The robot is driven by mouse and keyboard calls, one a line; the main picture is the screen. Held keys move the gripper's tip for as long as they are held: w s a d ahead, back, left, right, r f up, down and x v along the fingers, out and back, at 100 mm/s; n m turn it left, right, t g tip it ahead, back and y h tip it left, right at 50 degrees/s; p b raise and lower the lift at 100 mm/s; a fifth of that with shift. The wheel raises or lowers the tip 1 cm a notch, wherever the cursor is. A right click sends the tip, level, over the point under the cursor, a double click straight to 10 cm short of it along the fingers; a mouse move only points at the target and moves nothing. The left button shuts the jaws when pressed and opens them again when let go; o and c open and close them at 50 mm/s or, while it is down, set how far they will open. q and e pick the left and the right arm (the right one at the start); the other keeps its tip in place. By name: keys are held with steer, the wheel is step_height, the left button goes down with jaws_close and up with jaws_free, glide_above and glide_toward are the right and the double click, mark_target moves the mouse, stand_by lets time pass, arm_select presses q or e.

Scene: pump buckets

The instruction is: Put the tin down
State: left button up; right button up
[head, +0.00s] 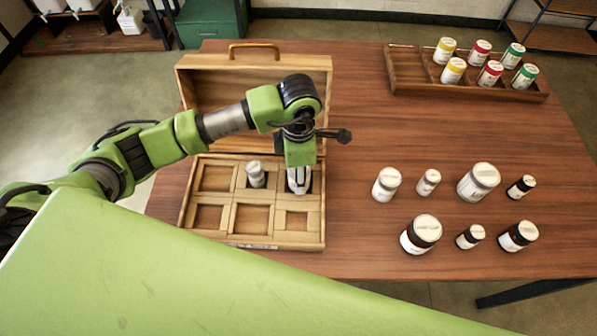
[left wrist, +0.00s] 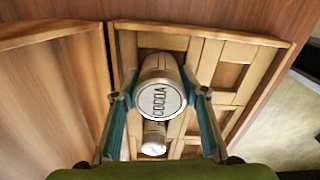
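My left gripper (head: 299,185) points down over the back right compartment of the wooden box (head: 322,200). In the left wrist view the left gripper (left wrist: 160,85) has a finger on each side of a tin (left wrist: 160,98) with a round white lid reading COCOA, and it looks shut on it. In the head view the gripper mostly hides this tin. I cannot tell whether its base touches the compartment floor. A smaller pale tin (head: 256,175) stands in the back middle compartment; its white lid (left wrist: 153,146) shows beside the cocoa tin. My right gripper is not in view.
The box's lid (head: 215,95) stands open behind. The other compartments look empty. Several white-lidded jars and tins (head: 479,181) stand on the table to the right. A wooden rack (head: 405,75) at the back right holds yellow, red and green tins. The table between is clear.

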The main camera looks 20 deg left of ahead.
arm_select(q)
steer(key=shift+o, duration=0.5)
steer(key=shift+r, duration=0.2)
step_height(320, 180, up, 12)
steer(key=shift+b, duration=1.15)
